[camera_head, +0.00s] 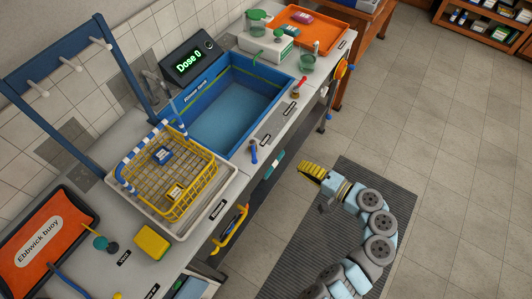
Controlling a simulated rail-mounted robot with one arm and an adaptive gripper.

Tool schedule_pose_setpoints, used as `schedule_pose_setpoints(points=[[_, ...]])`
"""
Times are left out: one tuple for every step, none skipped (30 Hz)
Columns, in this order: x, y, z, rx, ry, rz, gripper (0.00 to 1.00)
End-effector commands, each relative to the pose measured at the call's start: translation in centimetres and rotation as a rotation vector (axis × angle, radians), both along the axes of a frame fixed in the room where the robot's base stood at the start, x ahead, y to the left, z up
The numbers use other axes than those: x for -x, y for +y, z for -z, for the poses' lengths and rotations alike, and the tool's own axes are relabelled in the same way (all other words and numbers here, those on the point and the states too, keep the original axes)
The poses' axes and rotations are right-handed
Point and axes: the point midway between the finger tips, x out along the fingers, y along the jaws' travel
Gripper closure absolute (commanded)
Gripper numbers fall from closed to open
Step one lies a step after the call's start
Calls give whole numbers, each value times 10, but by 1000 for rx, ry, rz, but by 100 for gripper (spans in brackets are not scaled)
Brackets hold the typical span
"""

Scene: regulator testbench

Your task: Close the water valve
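Two small lever handles stand on the front ledge of a blue tank (283,79), each near a black label too small to read. One is a blue handle (253,152) at the tank's near corner. The other is a red handle (300,87) farther along. I cannot tell from the labels which one is the water valve. My gripper (311,173), with yellow ribbed fingers, is in front of the bench, to the right of the blue handle and apart from it. Its fingers point left toward the bench. They overlap in this view, so their opening is unclear.
A yellow wire basket (198,200) sits in a pale tray left of the tank. A yellow sponge (152,242) and orange board (40,240) lie nearer. An orange tray (335,40) is at the far end. The right floor is clear.

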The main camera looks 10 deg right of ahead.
Motion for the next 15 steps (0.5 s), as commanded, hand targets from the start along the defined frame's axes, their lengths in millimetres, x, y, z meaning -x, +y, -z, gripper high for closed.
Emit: schedule_pose_setpoints(points=[[0, 0, 0, 0, 0, 0, 100], [0, 0, 0, 0, 0, 0, 100], [0, 0, 0, 1, -1, 0, 100], [0, 0, 0, 1, -1, 0, 100], [0, 0, 0, 1, -1, 0, 100], [0, 0, 0, 1, -1, 0, 100], [0, 0, 0, 1, -1, 0, 100], [-1, 0, 0, 1, -1, 0, 100], [-1, 1, 0, 1, -1, 0, 100], [-2, 2, 0, 1, -1, -1, 100], [-3, 4, 0, 1, -1, -1, 100], [-5, 6, 0, 0, 0, -2, 100], [-7, 8, 0, -1, 0, -3, 100], [-10, 11, 0, -1, 0, -4, 100], [-14, 15, 1, 0, 0, -5, 100]])
